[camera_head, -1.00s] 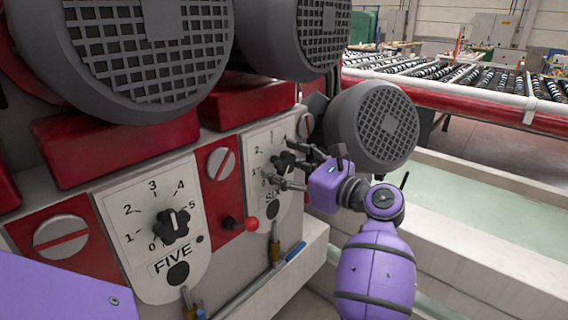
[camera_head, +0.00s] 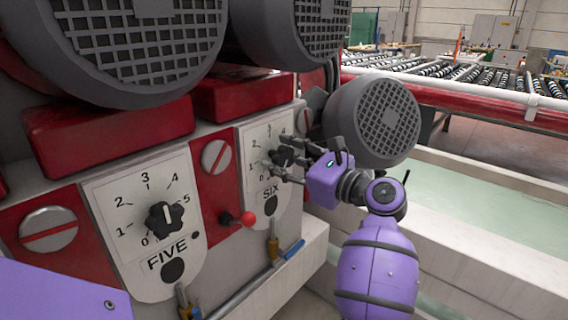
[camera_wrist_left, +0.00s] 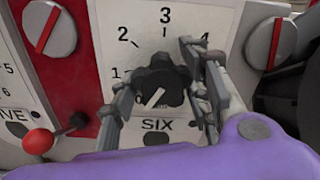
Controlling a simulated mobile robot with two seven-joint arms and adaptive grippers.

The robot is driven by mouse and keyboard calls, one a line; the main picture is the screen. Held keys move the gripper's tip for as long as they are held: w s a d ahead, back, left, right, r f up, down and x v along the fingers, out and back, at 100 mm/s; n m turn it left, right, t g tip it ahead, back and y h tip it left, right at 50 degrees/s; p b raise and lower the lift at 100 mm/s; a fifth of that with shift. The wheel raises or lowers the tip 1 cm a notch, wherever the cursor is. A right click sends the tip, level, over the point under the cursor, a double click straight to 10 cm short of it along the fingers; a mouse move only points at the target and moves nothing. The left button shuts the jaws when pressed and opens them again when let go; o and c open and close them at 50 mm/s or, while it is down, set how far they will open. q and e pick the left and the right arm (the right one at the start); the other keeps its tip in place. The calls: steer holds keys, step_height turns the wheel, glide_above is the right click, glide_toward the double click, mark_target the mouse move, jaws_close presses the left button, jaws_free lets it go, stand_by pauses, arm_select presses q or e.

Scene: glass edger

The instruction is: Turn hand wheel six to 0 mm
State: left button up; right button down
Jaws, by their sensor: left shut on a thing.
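Hand wheel six (camera_wrist_left: 160,88) is a black lobed knob on a white dial plate (camera_wrist_left: 140,18) marked SIX. In the left wrist view, its white pointer line slants to the lower left. My left gripper (camera_wrist_left: 163,95) is shut on hand wheel six, one finger on each side of the knob. In the head view, the left gripper (camera_head: 288,165) reaches the dial from the right and partly covers the knob. My right gripper is not in view.
Hand wheel five (camera_head: 165,218) sits on the dial plate to the left. A red-ball lever (camera_head: 247,218) stands between the plates. A grey motor (camera_head: 375,125) is close behind the left gripper. A blue-handled valve (camera_head: 291,251) lies below dial six.

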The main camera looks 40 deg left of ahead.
arm_select(q)
steer(key=o, duration=1.1)
steer(key=shift+f, duration=0.1)
steer(key=d, duration=0.8)
steer(key=s+d, duration=0.1)
steer(key=d, duration=0.3)
